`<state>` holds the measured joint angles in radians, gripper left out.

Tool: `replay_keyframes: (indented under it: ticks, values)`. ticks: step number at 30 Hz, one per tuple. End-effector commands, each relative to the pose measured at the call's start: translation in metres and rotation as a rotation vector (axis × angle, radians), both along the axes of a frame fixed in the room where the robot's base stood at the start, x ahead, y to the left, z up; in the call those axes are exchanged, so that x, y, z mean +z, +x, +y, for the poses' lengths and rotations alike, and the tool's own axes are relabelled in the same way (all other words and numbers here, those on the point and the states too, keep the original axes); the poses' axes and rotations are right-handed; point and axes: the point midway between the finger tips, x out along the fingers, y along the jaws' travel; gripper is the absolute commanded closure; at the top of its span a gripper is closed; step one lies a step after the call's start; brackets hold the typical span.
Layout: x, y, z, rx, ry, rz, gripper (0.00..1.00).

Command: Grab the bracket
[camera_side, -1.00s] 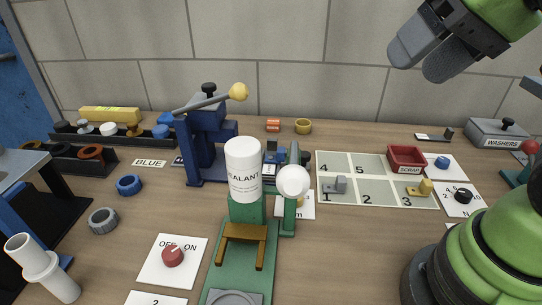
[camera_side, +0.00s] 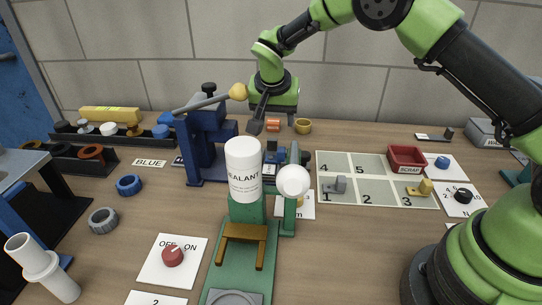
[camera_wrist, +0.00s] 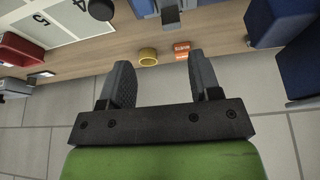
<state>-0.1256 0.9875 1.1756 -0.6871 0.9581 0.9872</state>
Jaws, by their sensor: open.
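A small grey L-shaped bracket (camera_side: 335,185) sits on cell 1 of the numbered mat (camera_side: 345,164) in the side view. A similar yellow piece (camera_side: 420,188) sits on cell 3; I cannot tell which one the task calls the bracket. My gripper (camera_side: 273,121) is at the back of the table near the wall, left of and behind the mat, pointing down. In the wrist view my gripper (camera_wrist: 160,60) has its fingers apart with nothing between them. Neither piece shows clearly in the wrist view.
An orange block (camera_wrist: 181,49) and a yellow ring (camera_wrist: 148,57) lie near my fingertips. The blue press (camera_side: 207,145) with its lever stands just left. The white sealant bottle (camera_side: 243,170) stands in front. A red scrap bin (camera_side: 407,158) is at the mat's back right.

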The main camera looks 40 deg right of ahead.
Motion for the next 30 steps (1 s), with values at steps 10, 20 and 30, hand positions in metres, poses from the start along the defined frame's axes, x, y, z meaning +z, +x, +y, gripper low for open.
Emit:
replay_keyframes:
  ticks: [10, 20, 30]
  values:
    - [-0.04, 0.019, -0.003, 0.059, -0.006, -0.024, 0.43]
    - [-0.067, 0.031, -0.015, 0.057, -0.006, -0.024, 0.43]
    - [-0.094, 0.04, -0.024, 0.058, -0.007, -0.026, 0.43]
